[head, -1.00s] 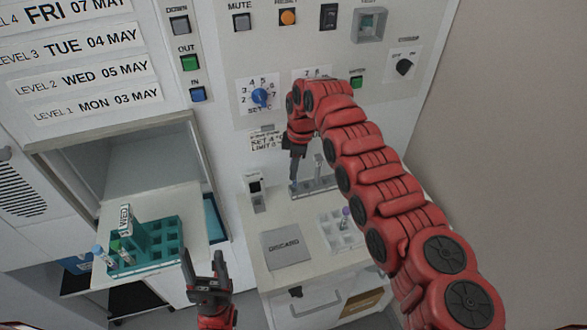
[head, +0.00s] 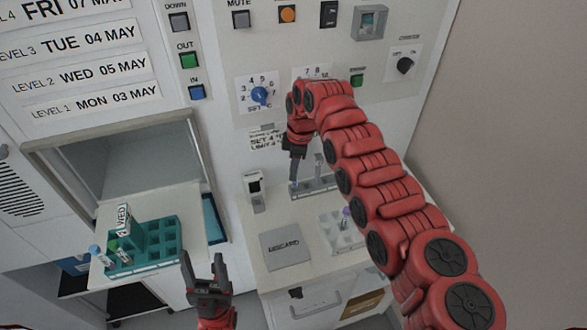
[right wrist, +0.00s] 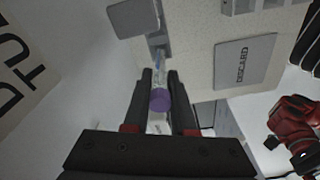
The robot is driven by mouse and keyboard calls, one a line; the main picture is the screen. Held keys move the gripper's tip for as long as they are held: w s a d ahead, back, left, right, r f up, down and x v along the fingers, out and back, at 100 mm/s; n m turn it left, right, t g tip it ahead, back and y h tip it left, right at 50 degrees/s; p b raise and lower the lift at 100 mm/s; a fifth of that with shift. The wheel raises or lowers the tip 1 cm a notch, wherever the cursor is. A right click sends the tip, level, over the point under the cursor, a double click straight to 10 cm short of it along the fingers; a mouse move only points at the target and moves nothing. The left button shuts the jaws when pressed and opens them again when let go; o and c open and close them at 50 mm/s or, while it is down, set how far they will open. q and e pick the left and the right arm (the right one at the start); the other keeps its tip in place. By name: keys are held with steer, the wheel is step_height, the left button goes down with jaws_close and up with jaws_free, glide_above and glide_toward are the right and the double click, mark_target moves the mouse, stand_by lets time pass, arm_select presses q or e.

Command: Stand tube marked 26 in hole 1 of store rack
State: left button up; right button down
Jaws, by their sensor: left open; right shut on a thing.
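My right gripper (head: 295,172) is shut on a clear tube with a purple cap. The cap (right wrist: 160,100) shows between the fingers in the right wrist view; I cannot read its number. In the head view it is above the left end of a narrow grey rack (head: 322,187); I cannot tell whether the tube touches it. A teal rack (head: 158,262) with a WED tag (head: 123,220) stands on the left shelf and holds several tubes at its left side. I cannot tell which rack is the store rack. My left gripper (head: 203,268) is open and empty, right of the teal rack.
A grey DISCARD plate (head: 286,248) lies on the counter. A pale rack (head: 330,236) beside it holds a purple-capped tube (head: 344,217). A small grey device (head: 256,192) stands left of the narrow rack. A control panel with knobs and buttons rises behind.

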steer(key=shift+f+b, duration=0.5)
steer(key=shift+f, duration=0.05)
steer(key=shift+f, duration=0.2)
steer(key=shift+f+b, duration=0.45)
steer(key=shift+b, duration=0.15)
steer(key=c, duration=0.7)
jaws_free()
steer(key=shift+o, duration=0.2)
steer(key=shift+r, duration=0.1)
